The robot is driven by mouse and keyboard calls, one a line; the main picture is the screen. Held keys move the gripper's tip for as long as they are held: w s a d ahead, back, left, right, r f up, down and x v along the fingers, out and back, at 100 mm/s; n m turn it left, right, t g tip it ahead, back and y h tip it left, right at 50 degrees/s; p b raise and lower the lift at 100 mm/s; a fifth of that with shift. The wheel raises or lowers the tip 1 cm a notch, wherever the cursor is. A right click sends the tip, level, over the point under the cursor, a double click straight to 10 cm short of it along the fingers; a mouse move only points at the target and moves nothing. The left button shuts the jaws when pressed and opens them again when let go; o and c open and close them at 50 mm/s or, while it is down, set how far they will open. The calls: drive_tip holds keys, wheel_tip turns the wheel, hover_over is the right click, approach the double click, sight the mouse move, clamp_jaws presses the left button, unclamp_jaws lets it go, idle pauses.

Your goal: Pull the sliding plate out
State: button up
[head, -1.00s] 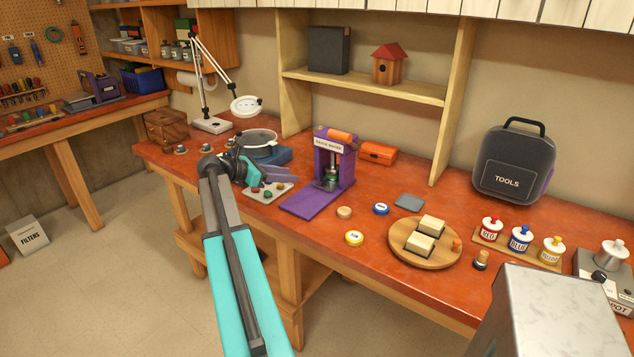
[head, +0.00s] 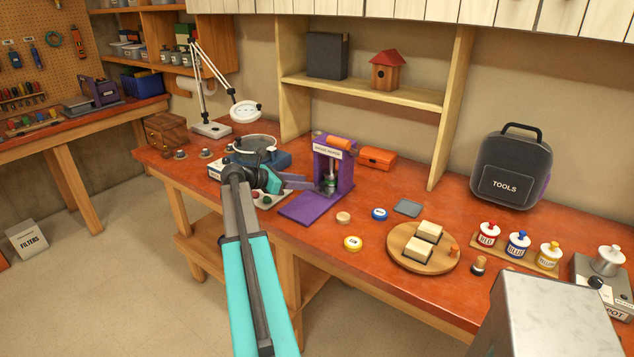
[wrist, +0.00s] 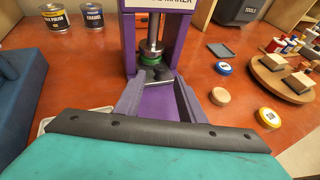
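The purple badge press (head: 333,165) stands on the orange-red workbench, its flat purple base (head: 312,206) reaching toward the front edge. In the wrist view a green ring (wrist: 152,58) sits under the press's metal ram. Just in front of it is a small dark grey part with a rod-like handle (wrist: 158,75), which looks like the sliding plate's front end; the rest is hidden inside the press. My gripper (wrist: 157,84) is open, with one finger on each side of the base and the handle between the fingertips. I cannot tell whether the fingers touch it. It also shows in the head view (head: 305,182).
A blue stand with a round pan (head: 256,148) is close on the left of my gripper. A wooden button (head: 343,218), a blue lid (head: 379,214), a yellow lid (head: 353,243) and a round board (head: 398,262) with blocks lie to the right.

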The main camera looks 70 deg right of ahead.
sight(322, 184)
drive_tip(key=shift+p+x, duration=0.6)
drive_tip(key=shift+x, duration=2.85)
clamp_jaws()
